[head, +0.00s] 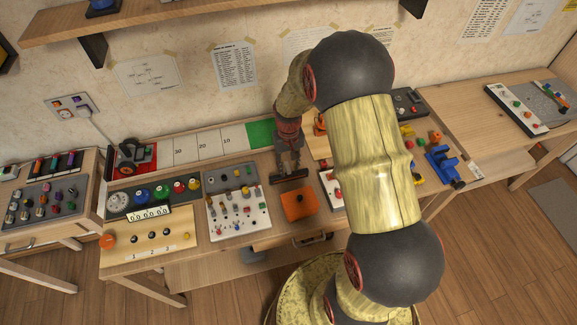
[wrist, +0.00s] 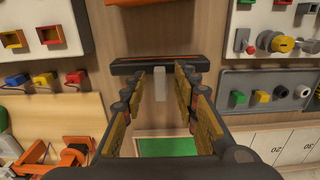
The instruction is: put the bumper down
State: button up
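The bumper (head: 289,177), a dark bar with a reddish stripe, lies crosswise below my gripper on the bare wood of the bench. In the wrist view the bumper (wrist: 158,65) spans just past the fingertips, and its grey stem (wrist: 159,84) points back between them. My gripper (head: 289,158) points down over it. In the wrist view my gripper (wrist: 155,90) is open, with a visible gap on both sides of the stem. The fingers do not pinch it. The bumper's underside is hidden, and small clearance from the bench is hard to judge.
An orange block (head: 298,204) lies just in front of the bumper. A panel of pegs and knobs (head: 237,202) is close on the left. A green square (head: 260,134) ends the numbered strip behind. My arm hides part of the bench on the right.

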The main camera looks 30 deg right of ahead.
notch_tip(320, 180, up, 11)
jog(key=p, duration=0.2)
notch_tip(320, 180, up, 15)
jog(key=n+t, duration=0.1)
jog(key=t, duration=0.1)
send_over(289, 168)
jog(key=s+a, duration=0.5)
jog(key=a, duration=0.2)
jog(key=s+a+r+t, duration=0.1)
jog(key=s+a+r, duration=0.1)
jog(key=s, duration=0.3)
jog(key=s+a+r+n+t, duration=0.1)
jog(key=s+a+r, duration=0.1)
jog(key=s+r, duration=0.2)
jog(key=s+a+r+n+t, duration=0.1)
jog(key=s+a+r, duration=0.1)
jog(key=s, duration=0.4)
jog(key=shift+s+a+r+t, duration=0.2)
jog(key=shift+a+r+t, duration=0.2)
jog(key=shift+r, duration=0.15)
